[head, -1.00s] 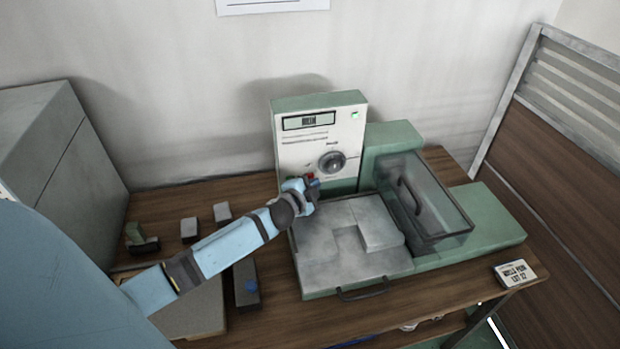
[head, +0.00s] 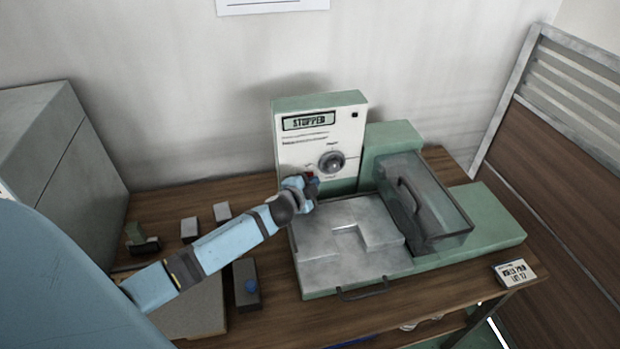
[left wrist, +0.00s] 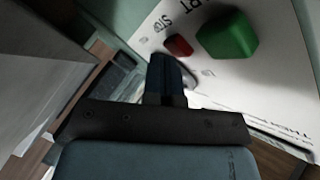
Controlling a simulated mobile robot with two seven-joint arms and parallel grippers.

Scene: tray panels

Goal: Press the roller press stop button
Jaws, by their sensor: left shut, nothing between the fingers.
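The roller press control panel (head: 345,130) stands upright at the back of the green press (head: 480,215). Its display (head: 309,121) reads STOPPED, and the small lamp (head: 354,115) at its upper right is dark. The red stop button (left wrist: 178,46) shows beside the larger green start button (left wrist: 228,37) in the left wrist view. My left gripper (head: 312,185) is at the panel's lower left, its fingers shut and empty. In the left wrist view the fingertips (left wrist: 165,62) are close to the red button; I cannot tell whether they touch. My right gripper is not in view.
A dark knob (head: 331,162) is just above my left gripper on the panel. A clear guard (head: 440,205) with a handle and a grey bed (head: 325,262) lie to the right and front. Small blocks (head: 190,229) and a grey cabinet (head: 40,150) are at left.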

